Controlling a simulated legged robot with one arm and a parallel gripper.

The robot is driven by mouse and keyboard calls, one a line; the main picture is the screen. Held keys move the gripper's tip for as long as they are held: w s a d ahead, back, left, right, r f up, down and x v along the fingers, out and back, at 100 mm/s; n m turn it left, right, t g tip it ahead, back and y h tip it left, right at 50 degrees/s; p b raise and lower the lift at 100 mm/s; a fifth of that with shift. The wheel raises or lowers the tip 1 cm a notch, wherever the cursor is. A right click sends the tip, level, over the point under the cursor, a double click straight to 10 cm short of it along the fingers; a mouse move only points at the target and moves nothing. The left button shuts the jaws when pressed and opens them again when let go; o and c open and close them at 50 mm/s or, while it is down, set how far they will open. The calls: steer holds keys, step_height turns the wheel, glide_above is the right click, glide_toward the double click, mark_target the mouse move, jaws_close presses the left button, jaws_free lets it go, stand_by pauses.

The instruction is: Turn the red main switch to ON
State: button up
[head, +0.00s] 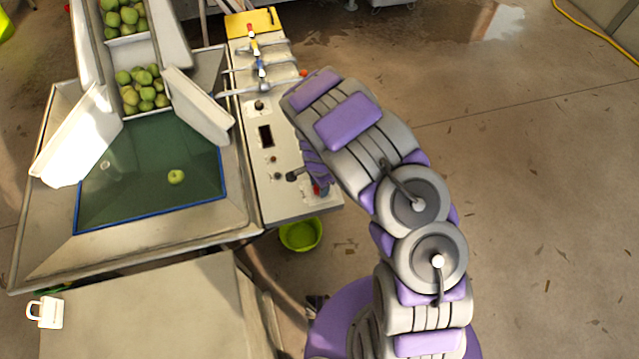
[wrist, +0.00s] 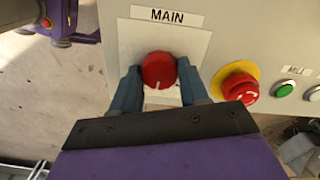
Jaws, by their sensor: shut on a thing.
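The red main switch (wrist: 159,71) is a round red knob with a white mark on its face, in the wrist view. It sits on a white plate under a label (wrist: 167,15) reading MAIN. The white mark points down in the picture. My gripper (wrist: 160,82) has one blue finger on each side of the knob and is shut on it. In the head view my gripper (head: 318,190) is at the near right end of the control panel (head: 285,203), where my arm partly hides the panel. ON and OFF markings cannot be made out.
A red emergency button on a yellow base (wrist: 238,84) is close to the right finger. A green button (wrist: 284,89) is beyond it. A sorting table with green mat (head: 130,200) stands left of the panel. A lime bucket (head: 300,236) is on the floor.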

steer(key=m, duration=0.4)
steer(key=shift+w+r, duration=0.1)
steer(key=shift+w, duration=0.05)
steer(key=shift+m, duration=1.9)
steer(key=o, duration=1.1)
steer(key=shift+a, duration=0.1)
steer(key=shift+c, duration=0.2)
step_height(320, 180, up, 17)
steer(key=p, duration=0.2)
